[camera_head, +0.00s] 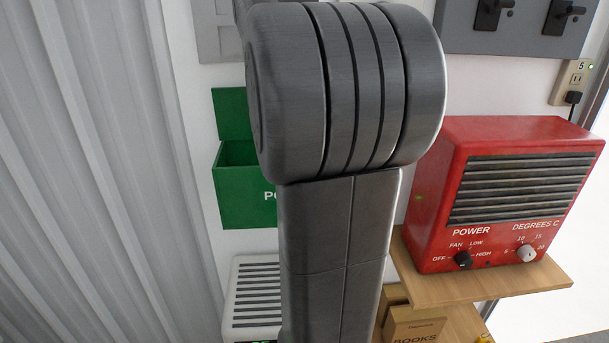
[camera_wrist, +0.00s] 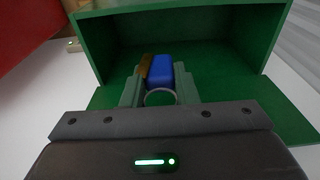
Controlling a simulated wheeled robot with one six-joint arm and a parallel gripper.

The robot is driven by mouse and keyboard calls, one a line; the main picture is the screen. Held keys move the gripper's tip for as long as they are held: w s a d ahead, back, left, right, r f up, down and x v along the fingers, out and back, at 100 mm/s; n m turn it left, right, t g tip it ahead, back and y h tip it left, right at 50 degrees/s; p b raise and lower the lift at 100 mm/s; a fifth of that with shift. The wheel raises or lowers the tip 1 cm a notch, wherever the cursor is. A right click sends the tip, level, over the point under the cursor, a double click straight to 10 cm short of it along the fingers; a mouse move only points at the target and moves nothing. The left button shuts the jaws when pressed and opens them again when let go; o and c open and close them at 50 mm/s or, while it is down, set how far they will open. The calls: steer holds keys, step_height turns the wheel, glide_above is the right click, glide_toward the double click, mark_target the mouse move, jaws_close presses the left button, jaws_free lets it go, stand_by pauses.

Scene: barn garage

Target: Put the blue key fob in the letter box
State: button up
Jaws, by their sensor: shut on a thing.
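The green letter box (camera_head: 240,205) hangs on the white wall left of centre in the head view. Its lid is up and its top is open; my arm covers its right part. In the wrist view the letter box (camera_wrist: 215,45) fills the upper part, its open mouth in front of my gripper (camera_wrist: 160,84). My gripper is shut on the blue key fob (camera_wrist: 158,71), which has a metal ring towards me and a brown piece along its left side. The fob shows against the box's green inside; how deep it is cannot be told. My gripper is hidden in the head view.
A red heater (camera_head: 505,195) stands on a wooden shelf (camera_head: 490,285) at right. Cardboard boxes (camera_head: 415,325) are below it. A white slatted unit (camera_head: 255,295) is under the letter box. Ribbed grey panelling (camera_head: 95,170) closes the left side.

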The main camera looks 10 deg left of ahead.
steer(key=f, duration=1.8)
steer(key=shift+w, duration=0.4)
steer(key=shift+f, duration=0.1)
steer(key=o, duration=0.6)
steer(key=shift+f, duration=0.1)
steer(key=o, duration=0.4)
steer(key=shift+o, duration=0.2)
step_height(320, 180, up, 12)
steer(key=s, duration=0.1)
steer(key=shift+s, duration=0.2)
steer(key=shift+o, duration=0.2)
